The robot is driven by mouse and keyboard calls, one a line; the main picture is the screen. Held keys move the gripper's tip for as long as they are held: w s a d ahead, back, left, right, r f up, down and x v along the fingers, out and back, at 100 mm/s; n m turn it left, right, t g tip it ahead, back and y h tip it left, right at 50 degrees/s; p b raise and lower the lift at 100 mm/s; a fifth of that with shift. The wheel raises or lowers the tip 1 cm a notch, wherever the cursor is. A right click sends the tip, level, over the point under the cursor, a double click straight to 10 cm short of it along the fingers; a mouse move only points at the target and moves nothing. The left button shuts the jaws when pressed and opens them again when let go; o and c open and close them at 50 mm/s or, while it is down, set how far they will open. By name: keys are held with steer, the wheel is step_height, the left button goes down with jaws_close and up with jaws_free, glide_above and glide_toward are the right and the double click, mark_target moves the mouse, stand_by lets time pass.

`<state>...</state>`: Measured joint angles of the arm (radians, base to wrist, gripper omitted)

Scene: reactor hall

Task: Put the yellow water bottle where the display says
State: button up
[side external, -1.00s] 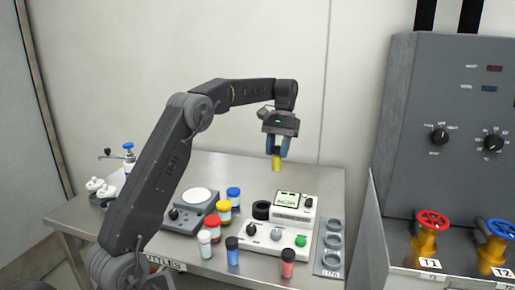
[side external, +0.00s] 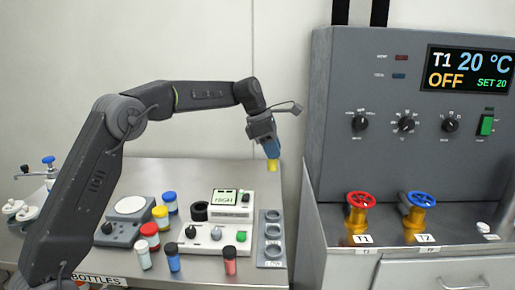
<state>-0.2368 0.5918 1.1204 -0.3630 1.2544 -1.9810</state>
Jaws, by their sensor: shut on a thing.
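My gripper (side external: 271,152) is shut on the yellow water bottle (side external: 272,166) and holds it in the air. The bottle's upper part is hidden between the fingers. It appears above the back right of the steel table, behind the grey rack (side external: 261,262) with three round holes, which look empty. A small white instrument (side external: 228,232) has a screen (side external: 224,197) that seems to read "HIGH". A large panel display (side external: 470,70) on the grey cabinet reads "T1 20 °C", "OFF" and "SET 20".
Small white-capped (side external: 144,257), blue (side external: 173,259) and red (side external: 230,261) bottles stand at the table front. Several jars stand beside a round-plate device (side external: 117,232). Red (side external: 361,202) and blue (side external: 422,200) valves, labelled T1 and T2, stand on the right cabinet.

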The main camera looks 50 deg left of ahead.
steer(key=shift+n, duration=0.3)
steer(key=f, duration=1.5)
steer(key=shift+w+d+f, duration=0.15)
steer(key=shift+d+f, duration=0.05)
steer(key=shift+d, duration=0.05)
steer(key=shift+f, duration=0.55)
stand_by(1.2)
steer(key=o, duration=1.6)
steer(key=shift+c, duration=0.2)
steer(key=shift+r, duration=0.1)
step_height(320, 180, up, 7)
stand_by(0.3)
